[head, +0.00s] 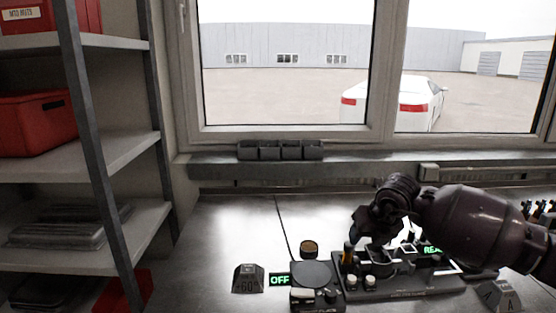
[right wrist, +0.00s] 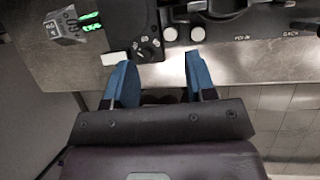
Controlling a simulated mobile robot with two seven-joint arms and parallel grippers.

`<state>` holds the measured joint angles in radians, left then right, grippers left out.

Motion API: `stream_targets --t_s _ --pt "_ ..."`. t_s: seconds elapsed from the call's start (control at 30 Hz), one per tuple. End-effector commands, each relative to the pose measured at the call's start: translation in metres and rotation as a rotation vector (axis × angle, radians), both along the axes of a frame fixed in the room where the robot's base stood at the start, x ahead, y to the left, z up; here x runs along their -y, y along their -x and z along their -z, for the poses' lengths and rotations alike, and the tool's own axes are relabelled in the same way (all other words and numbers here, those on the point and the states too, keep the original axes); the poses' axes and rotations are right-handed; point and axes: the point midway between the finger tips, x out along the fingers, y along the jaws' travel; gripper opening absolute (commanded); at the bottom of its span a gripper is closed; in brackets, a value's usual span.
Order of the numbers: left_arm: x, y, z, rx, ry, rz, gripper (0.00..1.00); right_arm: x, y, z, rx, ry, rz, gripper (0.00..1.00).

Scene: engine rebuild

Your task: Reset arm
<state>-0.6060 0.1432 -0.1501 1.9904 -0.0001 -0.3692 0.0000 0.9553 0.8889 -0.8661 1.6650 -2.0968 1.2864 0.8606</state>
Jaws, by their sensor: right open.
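My right gripper (head: 375,228) comes in from the right on a dark purple arm. In the head view it hangs over the black panel unit (head: 405,286) and hides part of it and of a green display (head: 432,250). In the right wrist view the two blue fingers of the right gripper (right wrist: 160,82) stand well apart with nothing held between them. They lie close to the bench's front edge and near a small dial unit (right wrist: 148,46) in that picture. My left gripper is in neither view.
A round black plate device (head: 312,273) stands beside a green OFF display (head: 279,280) and a grey block (head: 248,279). Another grey block (head: 500,296) is at the right. Shelves (head: 95,160) with red boxes stand at the left. The bench behind the devices is mostly clear.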

Motion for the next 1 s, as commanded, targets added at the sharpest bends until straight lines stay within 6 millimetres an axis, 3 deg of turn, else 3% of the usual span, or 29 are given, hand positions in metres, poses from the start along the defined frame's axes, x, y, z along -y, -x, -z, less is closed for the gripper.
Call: stream_targets --t_s 0.17,0.3,0.5,0.63,0.77,0.87,1.0 --pt "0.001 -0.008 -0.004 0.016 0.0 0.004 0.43 -0.052 0.007 -0.025 0.048 -0.253 -0.19 0.51" --pt "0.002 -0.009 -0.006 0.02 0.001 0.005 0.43 -0.106 0.02 -0.064 0.11 -0.545 -0.326 0.51" --pt "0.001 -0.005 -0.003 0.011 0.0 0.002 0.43 -0.154 0.045 -0.106 0.17 -1.022 -0.358 0.51" --pt "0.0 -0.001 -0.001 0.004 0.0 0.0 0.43 -0.159 0.052 -0.122 0.193 -1.325 -0.255 0.51" --pt "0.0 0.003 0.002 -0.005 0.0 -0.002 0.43 -0.144 0.052 -0.121 0.199 -1.598 -0.049 0.51" --pt "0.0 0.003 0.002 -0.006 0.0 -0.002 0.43 -0.123 0.05 -0.106 0.186 -1.77 0.165 0.51" --pt "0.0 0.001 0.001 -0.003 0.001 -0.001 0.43 -0.09 0.05 -0.067 0.142 -1.933 0.488 0.51"
